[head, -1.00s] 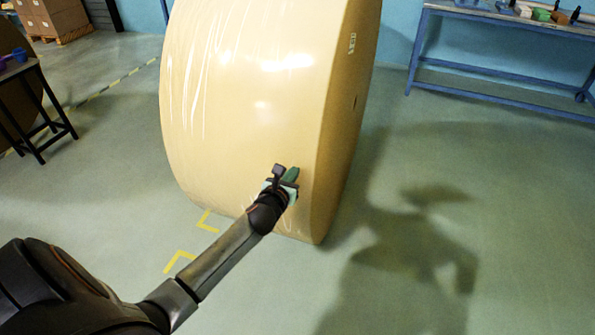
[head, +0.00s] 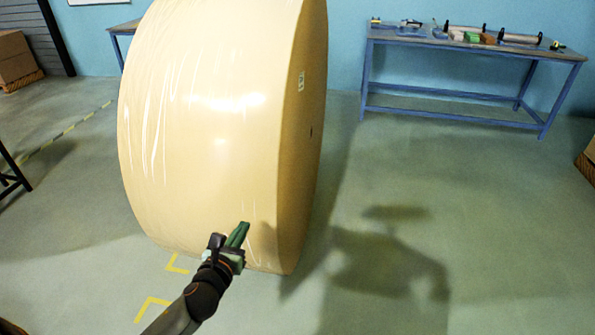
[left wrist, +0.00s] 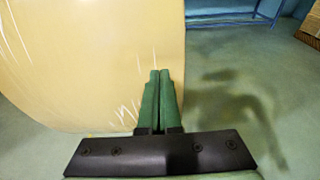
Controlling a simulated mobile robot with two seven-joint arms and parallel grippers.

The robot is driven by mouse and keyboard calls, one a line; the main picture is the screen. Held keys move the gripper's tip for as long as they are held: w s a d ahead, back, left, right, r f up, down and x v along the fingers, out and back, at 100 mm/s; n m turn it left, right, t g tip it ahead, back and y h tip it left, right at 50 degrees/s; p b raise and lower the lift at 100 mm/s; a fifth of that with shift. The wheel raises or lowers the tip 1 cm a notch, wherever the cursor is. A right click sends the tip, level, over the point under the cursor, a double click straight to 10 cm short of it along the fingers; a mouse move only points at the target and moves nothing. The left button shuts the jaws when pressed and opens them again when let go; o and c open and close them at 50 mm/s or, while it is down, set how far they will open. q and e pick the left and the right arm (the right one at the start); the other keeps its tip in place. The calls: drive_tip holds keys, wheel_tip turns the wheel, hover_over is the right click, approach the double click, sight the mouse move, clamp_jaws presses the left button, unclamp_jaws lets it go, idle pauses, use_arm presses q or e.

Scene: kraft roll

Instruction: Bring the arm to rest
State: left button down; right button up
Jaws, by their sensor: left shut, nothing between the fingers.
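My left gripper (head: 241,233) reaches in from the bottom of the head view, in front of the lower right part of the big kraft roll. Its green fingers are together with nothing between them; they also show side by side in the left wrist view (left wrist: 158,95). The tan kraft roll (head: 205,120) stands on its curved side on the floor, wrapped in shiny film, and it fills the left of the wrist view (left wrist: 90,60). I cannot tell whether the fingertips touch the roll. My right gripper is not in view.
A blue workbench (head: 460,95) with tools and small blocks stands by the back wall at right. Yellow corner marks (head: 152,306) lie on the floor near the roll. Boxes (head: 14,57) stand at the far left. The floor right of the roll is open.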

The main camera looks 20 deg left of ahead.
use_arm(q)
drive_tip(key=shift+d, duration=0.1)
drive_tip(key=s+d+f+n+g+h+p, duration=0.3)
drive_tip(key=s+d+n, duration=0.5)
drive_tip(key=n, duration=0.7)
drive_tip(key=s+d+f+n+g+h+p, duration=0.3)
drive_tip(key=s+d+n, duration=0.6)
drive_tip(key=n, duration=0.7)
wheel_tip(320, 180, down, 2)
drive_tip(key=shift+s+d+f+p, duration=0.2)
drive_tip(key=shift+s+f+p, duration=0.05)
drive_tip(key=shift+s+p, duration=0.85)
drive_tip(key=shift+a, duration=0.15)
